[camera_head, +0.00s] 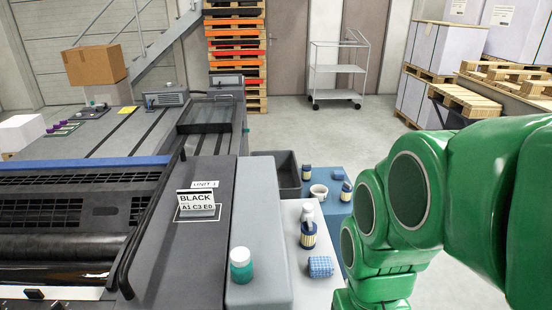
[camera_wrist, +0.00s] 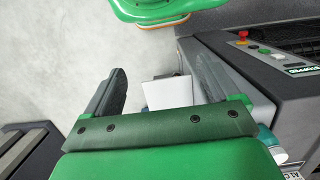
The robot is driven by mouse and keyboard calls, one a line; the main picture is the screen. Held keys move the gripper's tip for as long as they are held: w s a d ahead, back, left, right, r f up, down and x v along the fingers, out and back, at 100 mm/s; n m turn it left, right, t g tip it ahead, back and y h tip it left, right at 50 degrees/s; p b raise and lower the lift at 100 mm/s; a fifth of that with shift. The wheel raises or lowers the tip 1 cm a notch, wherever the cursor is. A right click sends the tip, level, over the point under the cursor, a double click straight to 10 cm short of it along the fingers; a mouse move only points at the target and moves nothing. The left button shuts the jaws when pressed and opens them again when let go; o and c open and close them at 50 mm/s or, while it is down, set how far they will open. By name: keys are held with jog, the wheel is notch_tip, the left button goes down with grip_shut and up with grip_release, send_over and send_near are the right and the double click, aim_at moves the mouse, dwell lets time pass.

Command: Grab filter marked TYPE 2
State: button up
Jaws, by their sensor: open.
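Several small yellow-and-dark-blue cylinders, possibly filters, show in the head view. One (camera_head: 308,237) stands on the white surface right of the press, in front of a white-topped bottle (camera_head: 307,210). Others stand farther back on the blue surface: one at its back left (camera_head: 307,174), one at its right side (camera_head: 346,191), and one behind that (camera_head: 338,175). No TYPE marking is legible on any of them. My gripper (camera_wrist: 158,58) is open in the wrist view, with nothing between its fingers. It is hidden in the head view.
A teal jar (camera_head: 241,265) stands on the grey press cover. A checked blue cloth or sponge (camera_head: 320,266), a white cup (camera_head: 319,193) and a dark bin (camera_head: 288,178) are nearby. A sign reading BLACK (camera_head: 196,199) stands left. Floor is clear toward the trolley (camera_head: 337,70).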

notch_tip(320, 180, up, 5)
jog(key=w+a+r+m+t+y, duration=0.15)
jog(key=w+a+m+y, duration=0.35)
jog(key=w, duration=0.5)
jog(key=w+a+m+t+y, duration=0.2)
jog(key=w+a+m+y, duration=0.15)
jog(key=w+a, duration=0.45)
jog(key=m+t+h, duration=0.1)
jog(key=m+t, duration=0.9)
jog(key=m, duration=1.1)
send_over(315, 233)
jog(key=s+d, duration=0.3)
jog(key=f, duration=0.2)
jog(key=shift+g, duration=0.25)
jog(key=f, duration=2.5)
jog(key=shift+w+a+f, duration=0.1)
jog(key=shift+a+f, duration=0.15)
jog(key=shift+a, duration=0.15)
jog(key=shift+x, duration=1.3)
jog(key=shift+w+a+f, duration=0.95)
jog(key=shift+w+f, duration=0.05)
jog(key=shift+f, duration=0.15)
jog(key=shift+x, duration=0.85)
jog(key=shift+r, duration=0.1)
